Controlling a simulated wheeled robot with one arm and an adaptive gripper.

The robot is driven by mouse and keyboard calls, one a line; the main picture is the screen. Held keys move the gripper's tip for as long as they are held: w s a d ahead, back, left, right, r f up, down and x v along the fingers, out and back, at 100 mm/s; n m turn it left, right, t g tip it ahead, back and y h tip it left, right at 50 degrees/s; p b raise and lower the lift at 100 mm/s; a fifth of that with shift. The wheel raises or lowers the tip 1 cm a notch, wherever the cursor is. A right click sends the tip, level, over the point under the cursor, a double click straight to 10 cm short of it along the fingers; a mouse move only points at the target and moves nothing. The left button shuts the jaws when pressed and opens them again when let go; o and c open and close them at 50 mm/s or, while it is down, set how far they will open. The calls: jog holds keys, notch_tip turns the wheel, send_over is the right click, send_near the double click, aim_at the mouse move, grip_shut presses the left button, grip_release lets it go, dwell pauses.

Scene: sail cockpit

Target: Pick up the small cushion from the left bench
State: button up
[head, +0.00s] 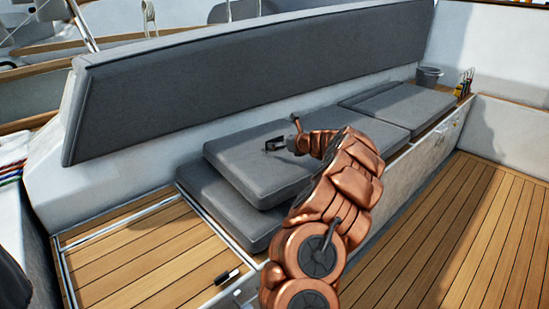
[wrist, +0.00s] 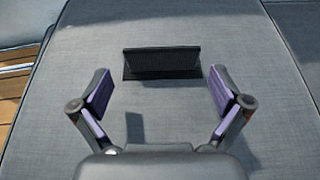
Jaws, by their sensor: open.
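The small grey cushion (head: 238,165) lies on top of a larger grey seat cushion (head: 212,205) at the near end of the bench. It fills most of the wrist view (wrist: 255,60). A black upright tab (wrist: 160,62) stands on its upper face. My gripper (wrist: 160,92) is open, one purple-padded finger to each side, with nothing between them. It is over the cushion, and the tab lies just ahead of the fingertips. In the head view my gripper (head: 281,144) is small and close to the tab, and my arm hides part of the cushion's right side.
A long grey backrest (head: 250,75) runs behind the bench. Bare teak (head: 135,250) is at the near end. The teak floor (head: 460,220) at right is clear.

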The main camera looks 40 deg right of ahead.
aim_at(275, 140)
jog(key=shift+d+b+x, duration=0.1)
jog(key=shift+b+x, duration=0.1)
jog(key=shift+x, duration=0.9)
jog(key=shift+d+b+x, duration=0.15)
jog(key=shift+x, duration=0.95)
jog(key=shift+w+f, duration=0.1)
jog(key=shift+w, duration=0.35)
jog(key=shift+c, duration=0.3)
jog(key=c, duration=1.3)
jog(key=shift+c, duration=0.6)
